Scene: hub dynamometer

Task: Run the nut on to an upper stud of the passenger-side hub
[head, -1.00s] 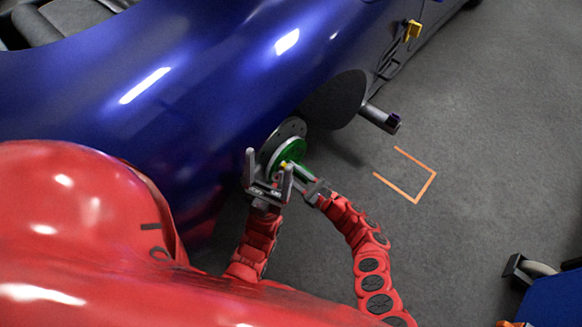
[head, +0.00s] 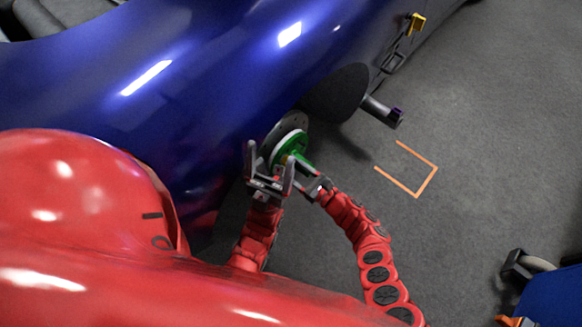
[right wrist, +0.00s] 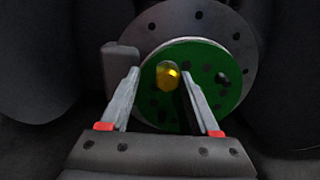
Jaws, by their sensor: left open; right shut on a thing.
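The passenger-side hub has a green face (head: 296,143) in front of a grey disc (head: 290,121); the green face (right wrist: 206,60) and grey disc (right wrist: 222,27) also show in the right wrist view. My right gripper (right wrist: 160,74) is shut on a gold-yellow nut (right wrist: 168,75), which is in front of the green face, left of its middle. The stud behind the nut is hidden, and I cannot tell whether they touch. In the head view my right gripper (head: 302,168) is close to the hub. My left gripper (head: 268,165) is open beside it, fingers pointing toward the car.
The blue car body (head: 200,90) rises behind the hub. A dark cylinder (head: 382,111) sticks out to the right. Orange floor marking (head: 425,182) lies on open grey floor. A blue cart (head: 550,300) stands at lower right.

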